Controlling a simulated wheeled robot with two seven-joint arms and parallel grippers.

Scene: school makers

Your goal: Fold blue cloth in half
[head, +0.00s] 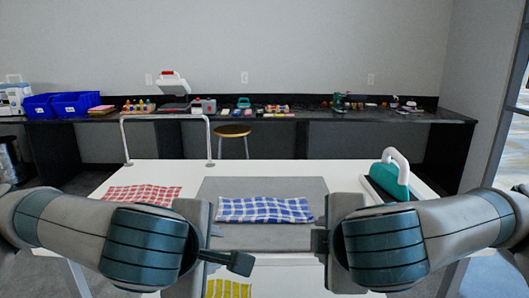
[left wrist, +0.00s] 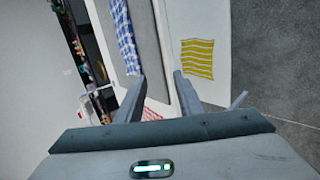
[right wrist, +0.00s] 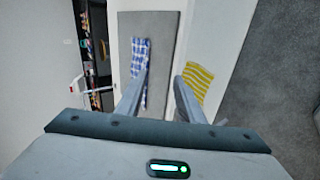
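A blue-and-white checked cloth (head: 265,210) lies as a long, narrow strip across the grey mat (head: 310,186). It also shows in the left wrist view (left wrist: 124,38) and the right wrist view (right wrist: 139,58). How its layers lie cannot be told. My left gripper (head: 222,248) is at the near left of the cloth, empty, with its fingers apart; they show in the left wrist view (left wrist: 160,88). My right gripper (head: 320,241) is at the near right of the cloth. Its fingers are apart and empty in the right wrist view (right wrist: 155,92). Neither gripper touches the cloth.
A red checked cloth (head: 143,194) lies left on the white table (head: 170,169), and a yellow striped cloth (head: 229,289) lies at the near side. A teal tool with a white handle (head: 390,178) stands at the right. A white rail (head: 165,116) rises at the far left.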

